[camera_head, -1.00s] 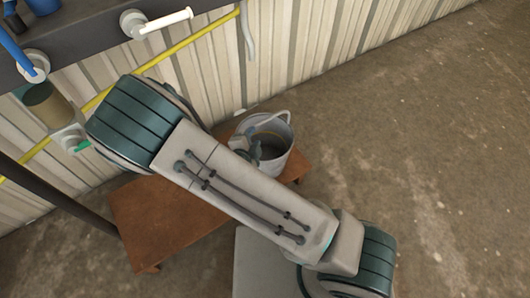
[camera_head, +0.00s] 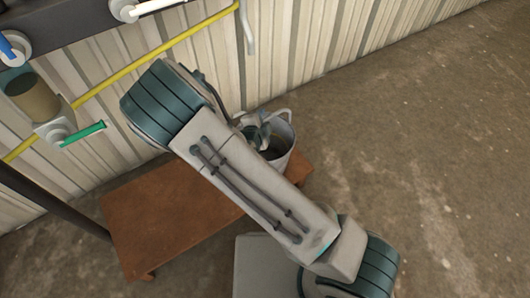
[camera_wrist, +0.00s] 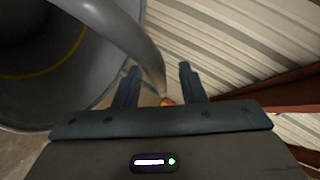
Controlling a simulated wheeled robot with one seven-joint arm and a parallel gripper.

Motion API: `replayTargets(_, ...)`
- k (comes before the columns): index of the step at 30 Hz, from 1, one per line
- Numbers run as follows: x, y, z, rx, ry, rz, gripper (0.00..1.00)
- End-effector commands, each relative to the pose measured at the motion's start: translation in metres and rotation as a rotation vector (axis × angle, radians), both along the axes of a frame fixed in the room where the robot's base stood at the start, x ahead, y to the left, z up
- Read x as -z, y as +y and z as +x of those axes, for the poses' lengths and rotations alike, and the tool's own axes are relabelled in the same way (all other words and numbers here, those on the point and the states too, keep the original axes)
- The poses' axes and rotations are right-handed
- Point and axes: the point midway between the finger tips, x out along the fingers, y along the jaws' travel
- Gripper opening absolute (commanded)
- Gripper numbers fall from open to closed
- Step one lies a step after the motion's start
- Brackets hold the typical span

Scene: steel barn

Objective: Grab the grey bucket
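The grey bucket (camera_head: 283,152) stands on a brown wooden bench (camera_head: 160,222), partly hidden behind my arm in the head view. In the wrist view the bucket (camera_wrist: 100,72) fills the left side, its open mouth with a yellow line inside facing the camera. Its curved grey handle (camera_wrist: 139,45) comes down between my two fingers in the picture. My gripper (camera_wrist: 158,78) is open, with a gap between each finger and the handle. I cannot tell how deep the handle sits between them. In the head view my gripper is at the bucket's rim, mostly hidden by my arm.
A corrugated wall (camera_head: 310,55) runs behind the bench. A yellow pipe (camera_head: 150,55) and taps with a green handle (camera_head: 84,133) and a white handle (camera_head: 155,6) are on the left. The concrete floor (camera_head: 430,150) on the right is clear.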

Motion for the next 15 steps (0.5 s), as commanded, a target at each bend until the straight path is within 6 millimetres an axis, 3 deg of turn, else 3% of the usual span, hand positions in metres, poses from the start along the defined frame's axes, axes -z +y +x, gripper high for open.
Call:
replayTargets(3,-0.0006,0.0001,-0.0003,0.000,0.000,0.000,0.37)
replayTargets(7,-0.0005,0.0000,-0.0005,0.000,0.000,0.000,0.04)
replayTargets(8,-0.0005,0.0000,-0.0005,0.000,0.000,0.000,0.00)
replayTargets(15,-0.0005,0.0001,-0.0005,0.000,0.000,0.001,0.00)
